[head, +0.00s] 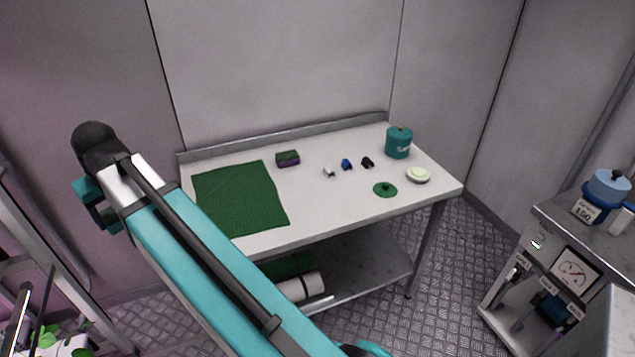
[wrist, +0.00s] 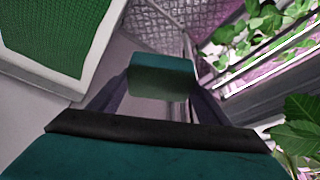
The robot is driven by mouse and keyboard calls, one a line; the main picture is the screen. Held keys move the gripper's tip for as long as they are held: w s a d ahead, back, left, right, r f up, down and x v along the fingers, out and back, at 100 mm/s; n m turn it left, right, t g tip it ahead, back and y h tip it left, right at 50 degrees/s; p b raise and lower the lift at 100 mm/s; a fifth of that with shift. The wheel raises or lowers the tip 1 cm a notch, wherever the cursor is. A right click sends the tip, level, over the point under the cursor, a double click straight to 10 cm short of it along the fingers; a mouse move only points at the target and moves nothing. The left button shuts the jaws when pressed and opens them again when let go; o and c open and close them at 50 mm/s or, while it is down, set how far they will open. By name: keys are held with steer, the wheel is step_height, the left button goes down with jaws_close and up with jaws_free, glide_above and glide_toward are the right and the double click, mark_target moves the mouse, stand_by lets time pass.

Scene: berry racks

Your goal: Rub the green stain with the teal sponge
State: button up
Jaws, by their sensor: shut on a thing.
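The teal sponge (wrist: 162,77) is a small block with a teal top and a duller green face, held between the fingers of my gripper (wrist: 160,92) in the wrist view. The gripper is shut on it, left of the table and clear of its top.
A dark green mat (head: 240,197) covers the left of the white table (head: 320,205). A purple-green block (head: 288,159), several small pieces, a teal canister (head: 398,146) and a pale round dish (head: 418,175) stand on it. Plants (wrist: 250,35) flank the gripper at right.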

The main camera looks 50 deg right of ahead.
steer(key=s+d+f+n, duration=0.1)
steer(key=d+f, duration=0.1)
steer(key=d, duration=0.7)
steer(key=s+d+f+p, duration=0.1)
steer(key=s+d+f, duration=0.1)
steer(key=d, duration=0.7)
steer(key=s+d+f+n, duration=0.1)
steer(key=d+f, duration=0.2)
steer(key=d, duration=0.7)
steer(key=s+d+f, duration=0.2)
steer(key=s+d, duration=0.6)
steer(key=d, duration=0.3)
steer(key=s+d+f+n+y+p, duration=0.1)
steer(key=s+d+f, duration=0.2)
steer(key=s+d, duration=0.5)
steer(key=d, duration=0.4)
steer(key=shift+s+f+p, duration=0.3)
steer(key=shift+s+f, duration=0.05)
steer(key=shift+s, duration=0.05)
steer(key=shift+f, duration=0.1)
